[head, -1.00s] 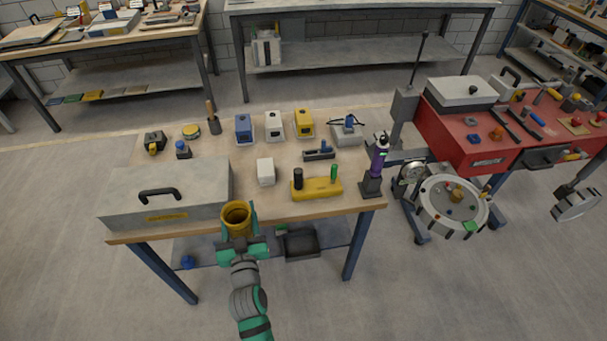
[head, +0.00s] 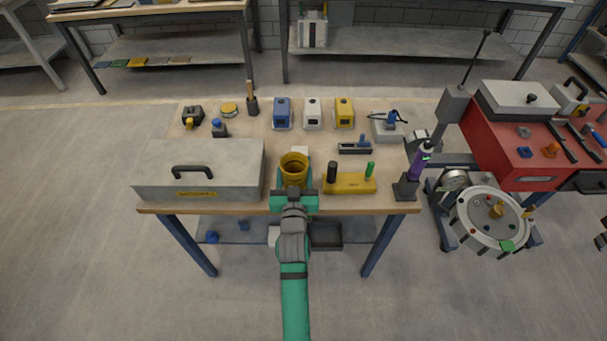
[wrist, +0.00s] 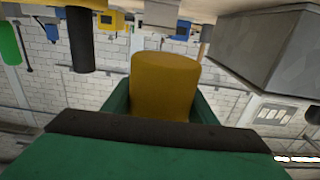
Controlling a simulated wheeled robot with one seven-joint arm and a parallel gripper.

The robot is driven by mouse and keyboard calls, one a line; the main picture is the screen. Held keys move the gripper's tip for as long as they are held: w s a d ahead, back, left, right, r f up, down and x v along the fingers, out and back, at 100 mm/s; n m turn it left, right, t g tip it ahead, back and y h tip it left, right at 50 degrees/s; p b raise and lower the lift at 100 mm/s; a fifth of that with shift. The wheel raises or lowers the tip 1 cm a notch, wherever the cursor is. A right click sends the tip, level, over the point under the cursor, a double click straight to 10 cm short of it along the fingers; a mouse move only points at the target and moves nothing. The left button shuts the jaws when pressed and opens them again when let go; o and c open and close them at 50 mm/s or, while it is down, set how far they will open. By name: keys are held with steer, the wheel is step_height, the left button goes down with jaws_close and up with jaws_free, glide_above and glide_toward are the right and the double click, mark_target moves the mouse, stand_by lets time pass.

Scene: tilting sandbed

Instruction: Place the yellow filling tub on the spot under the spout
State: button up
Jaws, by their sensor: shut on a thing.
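The yellow filling tub (head: 294,171) is a yellow, open-topped cup; I see into its dark inside from above. My gripper (head: 294,190) is shut on it and holds it upright over the front edge of the wooden table. In the wrist view the tub (wrist: 165,88) stands between the green fingers of my gripper (wrist: 160,102). I cannot make out for certain which thing is the spout, nor the spot under it. Three dispenser-like boxes, blue (head: 282,113), white (head: 313,113) and yellow (head: 343,112), stand at the back of the table.
A grey lidded case (head: 225,165) is left of the tub. A yellow block with black and green posts (head: 348,184) is close on the right. A purple-bodied device (head: 416,165) stands at the right corner. A red bench (head: 505,140) with a round sandbed (head: 485,225) is further right.

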mark_target(303, 169)
steer(key=f, duration=0.1)
steer(key=w+d+f, duration=0.2)
steer(key=shift+d+f, duration=0.15)
steer(key=shift+f, duration=1.7)
steer(key=shift+f, duration=0.1)
steer(key=o, duration=1.1)
steer(key=shift+c, duration=0.2)
